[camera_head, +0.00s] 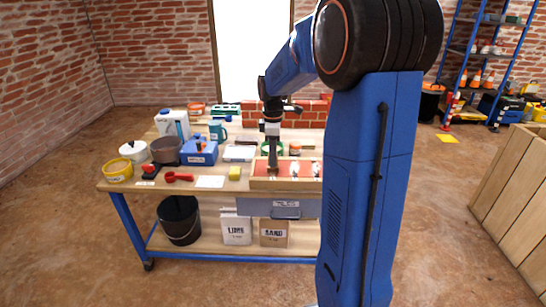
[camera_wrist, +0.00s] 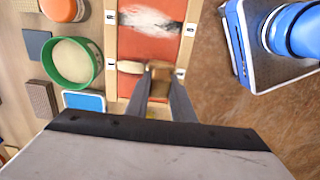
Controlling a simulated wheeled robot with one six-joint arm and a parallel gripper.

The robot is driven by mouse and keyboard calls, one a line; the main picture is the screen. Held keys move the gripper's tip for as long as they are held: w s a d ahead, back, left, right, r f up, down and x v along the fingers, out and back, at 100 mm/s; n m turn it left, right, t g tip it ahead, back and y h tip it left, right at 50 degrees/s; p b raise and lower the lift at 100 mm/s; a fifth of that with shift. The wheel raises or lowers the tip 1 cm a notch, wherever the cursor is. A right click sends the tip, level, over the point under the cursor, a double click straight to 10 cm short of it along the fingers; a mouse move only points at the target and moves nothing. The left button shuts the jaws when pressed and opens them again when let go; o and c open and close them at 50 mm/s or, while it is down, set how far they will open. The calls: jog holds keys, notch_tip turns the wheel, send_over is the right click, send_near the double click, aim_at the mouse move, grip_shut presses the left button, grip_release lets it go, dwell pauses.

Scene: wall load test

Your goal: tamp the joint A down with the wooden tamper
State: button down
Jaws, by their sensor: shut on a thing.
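My gripper (camera_wrist: 160,88) is shut on the wooden tamper (camera_wrist: 161,75), of which a small brown part shows between the fingertips. It points down at the red brick panel (camera_wrist: 165,50) in its wooden frame (camera_wrist: 193,12). A pale joint (camera_wrist: 130,67) runs from a label on the left rail to the tamper. Whether the tamper touches it, I cannot tell. Another joint (camera_wrist: 150,20), farther up the picture, has white material spread unevenly over the bricks. The label letters are too small to read. In the head view my gripper (camera_head: 272,148) is over the left part of the panel.
A green tub (camera_wrist: 72,62) and a blue-edged pad (camera_wrist: 84,101) lie left of the frame. On the bench, a yellow sponge (camera_head: 234,173), red scoop (camera_head: 178,177) and blue box (camera_head: 198,151) stand left of the panel. A small brick wall (camera_head: 296,112) stands behind.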

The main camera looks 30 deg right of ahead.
jog(key=shift+f, duration=0.55)
dwell(1.8)
jog(key=shift+r, duration=3.55)
